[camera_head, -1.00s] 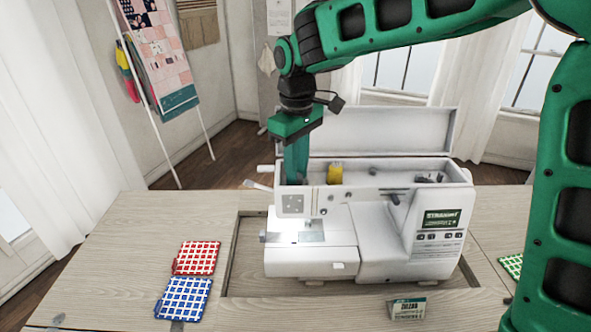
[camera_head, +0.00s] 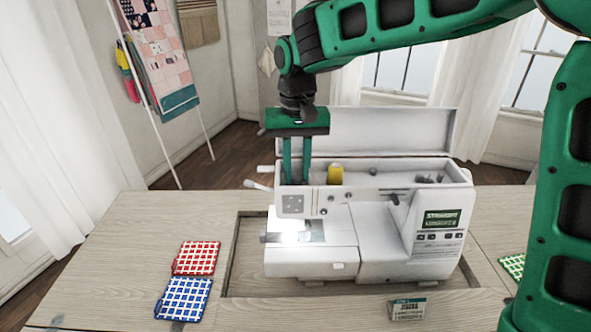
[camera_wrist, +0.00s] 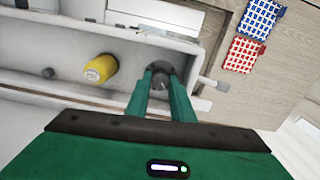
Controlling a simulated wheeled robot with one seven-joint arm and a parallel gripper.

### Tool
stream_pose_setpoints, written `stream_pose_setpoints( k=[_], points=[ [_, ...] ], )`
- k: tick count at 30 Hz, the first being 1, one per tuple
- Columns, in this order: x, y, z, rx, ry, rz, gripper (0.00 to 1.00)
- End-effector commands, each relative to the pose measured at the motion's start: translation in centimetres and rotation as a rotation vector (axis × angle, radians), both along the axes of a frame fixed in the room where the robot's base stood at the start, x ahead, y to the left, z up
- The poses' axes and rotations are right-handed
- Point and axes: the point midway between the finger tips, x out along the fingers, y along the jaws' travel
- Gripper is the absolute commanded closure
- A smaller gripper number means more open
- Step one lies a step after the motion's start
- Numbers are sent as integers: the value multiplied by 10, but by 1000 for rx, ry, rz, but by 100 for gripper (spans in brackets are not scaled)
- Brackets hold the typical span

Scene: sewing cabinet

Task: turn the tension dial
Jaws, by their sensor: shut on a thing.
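The white sewing machine (camera_head: 380,235) stands in the tabletop recess with its long top lid (camera_head: 395,130) open. My gripper (camera_head: 296,181) reaches down into the left end of the open top compartment. In the wrist view its two green fingers (camera_wrist: 161,78) sit on either side of a dark grey round knob (camera_wrist: 160,72), which looks like the tension dial, and are shut on it. The fingers partly cover the dial there.
A yellow thread spool (camera_head: 335,173) stands in the compartment, right of my gripper; it also shows in the wrist view (camera_wrist: 100,68). Red (camera_head: 196,258) and blue (camera_head: 184,298) checked pads lie left of the machine.

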Motion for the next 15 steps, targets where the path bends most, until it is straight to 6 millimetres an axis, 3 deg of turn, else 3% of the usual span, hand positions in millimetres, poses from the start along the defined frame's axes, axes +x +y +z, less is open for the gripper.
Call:
stream_pose_setpoints(
  k=[15],
  points=[
    [4, 0, 2, 4, -10, -81, 100]
  ],
)
